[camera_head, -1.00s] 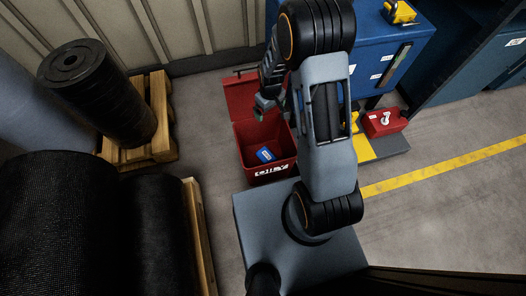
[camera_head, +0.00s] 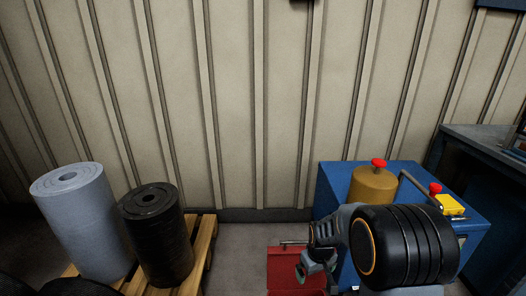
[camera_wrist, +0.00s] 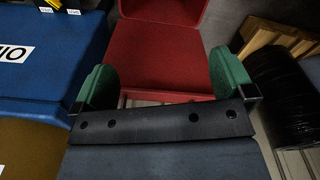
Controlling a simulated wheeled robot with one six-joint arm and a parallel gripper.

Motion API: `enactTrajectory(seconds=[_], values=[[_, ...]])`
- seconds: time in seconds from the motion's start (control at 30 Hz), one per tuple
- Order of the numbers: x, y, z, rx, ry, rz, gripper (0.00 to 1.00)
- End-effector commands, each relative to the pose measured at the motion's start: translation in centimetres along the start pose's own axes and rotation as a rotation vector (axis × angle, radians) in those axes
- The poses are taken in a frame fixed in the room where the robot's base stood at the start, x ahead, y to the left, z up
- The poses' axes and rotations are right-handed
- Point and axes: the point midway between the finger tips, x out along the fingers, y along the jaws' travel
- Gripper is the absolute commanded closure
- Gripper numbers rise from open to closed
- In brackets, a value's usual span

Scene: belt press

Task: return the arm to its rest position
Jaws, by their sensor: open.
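My gripper (camera_head: 318,275) hangs at the lower middle of the head view, at the end of my folded grey and black arm. In the wrist view its two green fingers (camera_wrist: 165,82) are spread wide apart with nothing between them. A red box (camera_head: 284,268) is behind and below the gripper in the head view, partly hidden by it. The red box also shows beyond the fingers in the wrist view (camera_wrist: 163,55), apart from them.
A blue cabinet (camera_head: 335,190) stands right of the gripper, with a tan cylinder (camera_head: 373,187) and a yellow device (camera_head: 449,205) on top. Dark and light rolls (camera_head: 158,240) stand at a wooden pallet (camera_head: 205,240) on the left. A ribbed wall (camera_head: 235,110) closes the back.

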Motion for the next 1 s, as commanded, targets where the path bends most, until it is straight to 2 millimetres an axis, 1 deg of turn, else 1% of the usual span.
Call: enactTrajectory(seconds=[0.03, 0.07, 0.1, 0.17, 0.2, 0.27, 0.3, 0.4, 0.5, 0.6, 0.63, 0.7, 0.8, 0.97, 1.0], values=[[-6.7, -0.2, 0.2, 0.023, 0.030, 0.010, 0.00], [-9.2, -0.3, 0.6, 0.040, 0.042, 0.013, 0.00], [-12.5, -0.6, 1.2, 0.061, 0.059, 0.017, 0.00], [-17.2, -1.0, 2.2, 0.095, 0.084, 0.023, 0.00], [-20.2, -1.3, 3.0, 0.117, 0.100, 0.026, 0.00], [-24.4, -1.8, 4.2, 0.150, 0.124, 0.030, 0.00], [-26.8, -2.1, 5.1, 0.170, 0.141, 0.032, 0.00], [-32.0, -2.9, 7.1, 0.217, 0.175, 0.035, 0.00], [-35.8, -3.6, 8.8, 0.255, 0.205, 0.037, 0.00], [-38.3, -4.0, 10.2, 0.284, 0.227, 0.037, 0.00], [-38.8, -4.2, 10.5, 0.291, 0.233, 0.037, 0.00], [-39.7, -4.4, 11.1, 0.304, 0.242, 0.036, 0.00], [-40.4, -4.6, 11.6, 0.314, 0.248, 0.036, 0.00], [-40.5, -4.7, 11.9, 0.320, 0.252, 0.035, 0.00], [-40.5, -4.7, 11.9, 0.320, 0.252, 0.035, 0.02]])
